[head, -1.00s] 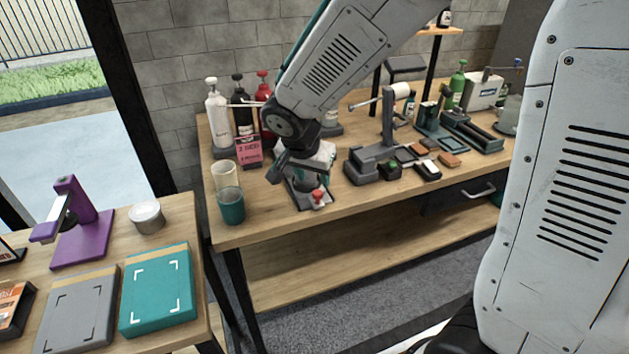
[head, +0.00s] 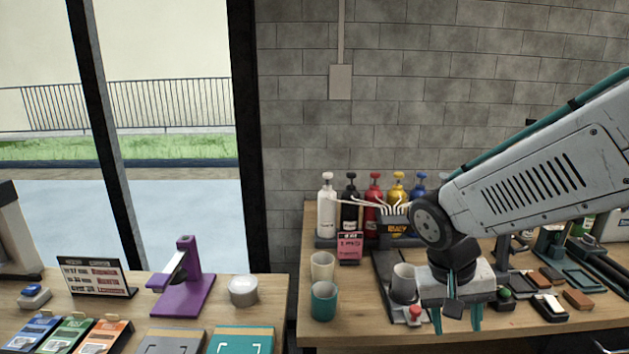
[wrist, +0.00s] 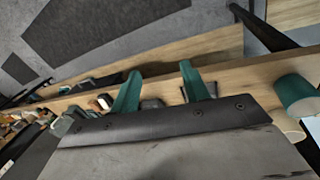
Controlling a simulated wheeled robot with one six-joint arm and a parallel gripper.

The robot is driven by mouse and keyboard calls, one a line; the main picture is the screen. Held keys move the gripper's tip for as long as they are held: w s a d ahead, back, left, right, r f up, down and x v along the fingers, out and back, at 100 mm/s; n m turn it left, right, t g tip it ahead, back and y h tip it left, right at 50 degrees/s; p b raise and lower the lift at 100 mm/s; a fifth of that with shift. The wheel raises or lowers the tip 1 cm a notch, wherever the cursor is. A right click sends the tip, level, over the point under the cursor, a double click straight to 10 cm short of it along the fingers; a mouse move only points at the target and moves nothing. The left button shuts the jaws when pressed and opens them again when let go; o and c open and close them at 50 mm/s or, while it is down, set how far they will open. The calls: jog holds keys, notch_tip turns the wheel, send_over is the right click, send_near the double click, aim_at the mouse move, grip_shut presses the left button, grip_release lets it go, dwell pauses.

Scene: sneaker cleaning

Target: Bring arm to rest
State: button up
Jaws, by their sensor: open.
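My gripper (head: 461,318) hangs at the end of my arm, over the front part of the right-hand wooden table (head: 350,332) in the head view. Its two teal fingers point down and stand apart with nothing between them. The fingers also show in the wrist view (wrist: 160,90), spread and empty above the table edge. A grey cup (head: 403,283) on a dark stand with a red knob (head: 415,313) is just left of the gripper, apart from the fingers as far as I can tell.
A teal cup (head: 324,301) and a beige cup (head: 322,266) stand further left. Pump bottles (head: 327,207) line the wall behind. Small brushes and blocks (head: 549,306) lie right of the gripper. A purple stand (head: 187,285) is on the left table.

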jog(key=s+d+r+n+y, duration=0.1)
jog(key=s+r, duration=0.3)
jog(key=s, duration=0.3)
jog(key=s+d+r+n+t+y, duration=0.1)
jog(key=s+r+y, duration=0.1)
jog(key=s+r, duration=0.2)
jog(key=shift+s+d+r+t, duration=0.3)
jog(key=shift+s+r, duration=0.1)
jog(key=shift+s, duration=1.5)
